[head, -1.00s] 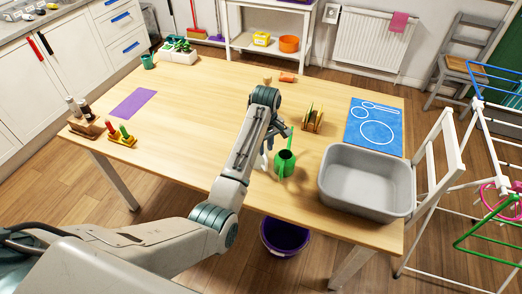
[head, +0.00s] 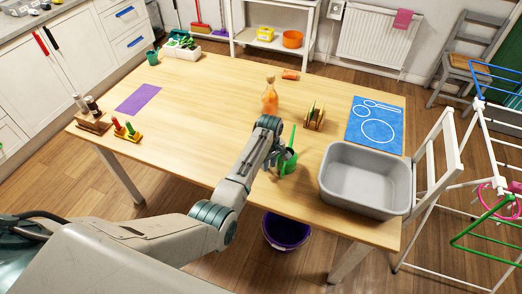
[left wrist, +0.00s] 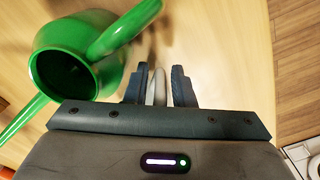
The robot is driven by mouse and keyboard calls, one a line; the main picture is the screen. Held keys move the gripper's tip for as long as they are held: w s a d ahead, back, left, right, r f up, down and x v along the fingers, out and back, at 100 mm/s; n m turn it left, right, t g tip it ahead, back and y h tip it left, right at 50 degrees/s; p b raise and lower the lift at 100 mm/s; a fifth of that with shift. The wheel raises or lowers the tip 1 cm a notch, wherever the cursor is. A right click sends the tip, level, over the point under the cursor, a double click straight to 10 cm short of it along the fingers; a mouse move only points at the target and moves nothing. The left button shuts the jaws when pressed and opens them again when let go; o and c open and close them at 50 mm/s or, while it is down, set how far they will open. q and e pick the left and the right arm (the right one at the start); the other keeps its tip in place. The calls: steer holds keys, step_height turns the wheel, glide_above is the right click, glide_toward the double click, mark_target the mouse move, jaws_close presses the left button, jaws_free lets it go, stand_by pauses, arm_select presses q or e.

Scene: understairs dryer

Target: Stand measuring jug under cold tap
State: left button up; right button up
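I see no measuring jug that I can make out, and no tap is clear in view. A green watering can (head: 288,164) stands near the table's front edge, left of the grey basin. It also shows in the left wrist view (left wrist: 68,72), with its round opening facing the camera. My left gripper (left wrist: 158,84) is just beside the can and points down toward the table. Its dark fingers are apart. A pale, narrow thing (left wrist: 156,88) shows between them, with gaps either side; I cannot tell what it is. My right gripper is out of view.
A grey basin (head: 335,193) stands at the table's right front. An amber bottle (head: 270,102) and a wooden rack (head: 314,116) stand behind the can. A blue mat (head: 361,137) lies at the right. The table's middle left is clear. A drying rack stands right.

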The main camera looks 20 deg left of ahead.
arm_select(q)
jaws_close()
